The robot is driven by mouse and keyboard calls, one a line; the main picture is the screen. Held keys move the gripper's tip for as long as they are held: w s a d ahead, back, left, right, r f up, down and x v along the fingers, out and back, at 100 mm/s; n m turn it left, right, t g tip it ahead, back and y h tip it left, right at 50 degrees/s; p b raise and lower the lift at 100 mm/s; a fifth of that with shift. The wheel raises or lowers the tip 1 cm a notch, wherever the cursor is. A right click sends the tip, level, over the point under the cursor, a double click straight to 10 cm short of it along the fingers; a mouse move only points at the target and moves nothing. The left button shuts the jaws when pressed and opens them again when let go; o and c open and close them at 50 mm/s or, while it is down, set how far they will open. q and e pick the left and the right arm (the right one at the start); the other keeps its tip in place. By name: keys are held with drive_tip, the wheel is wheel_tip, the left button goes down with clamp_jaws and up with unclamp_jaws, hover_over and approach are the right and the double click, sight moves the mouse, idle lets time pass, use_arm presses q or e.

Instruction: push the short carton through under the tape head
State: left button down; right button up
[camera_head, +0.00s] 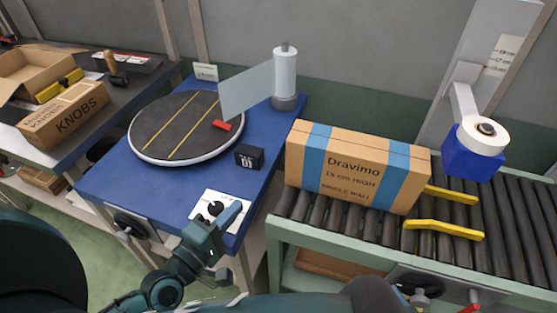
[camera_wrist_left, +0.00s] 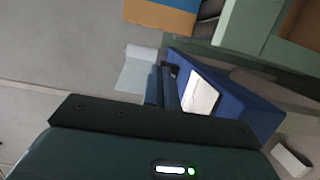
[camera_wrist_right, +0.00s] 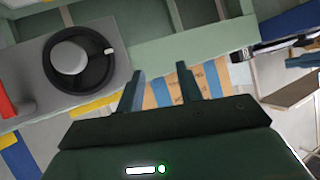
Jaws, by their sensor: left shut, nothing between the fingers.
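The carton (camera_head: 350,170), brown with two blue bands and marked "Dravimo", lies on the roller conveyor (camera_head: 520,235). Its right end is by the left end of the far yellow guide (camera_head: 452,194). The blue tape head (camera_head: 470,158), with a white tape roll, hangs from a post right of the carton, apart from it. My left gripper (camera_head: 232,214) is shut and empty above the white panel at the blue table's front, left of the carton. In the right wrist view my right gripper (camera_wrist_right: 158,88) is open and empty, with the banded carton (camera_wrist_right: 208,78) beyond its fingers.
A near yellow guide (camera_head: 443,230) lies right of the carton. The blue table (camera_head: 240,190) holds a round turntable (camera_head: 150,150), a black block (camera_head: 249,156) and a grey-white cylinder (camera_head: 285,75). A handwheel (camera_wrist_right: 80,60) is below the conveyor's front. Rollers at the right are bare.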

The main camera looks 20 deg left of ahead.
use_arm(q)
drive_tip(key=x, duration=1.7)
drive_tip(key=shift+p, duration=0.45)
use_arm(e)
drive_tip(key=shift+r, duration=0.2)
use_arm(q)
drive_tip(key=shift+w+d+f, duration=0.1)
drive_tip(key=shift+w, duration=0.05)
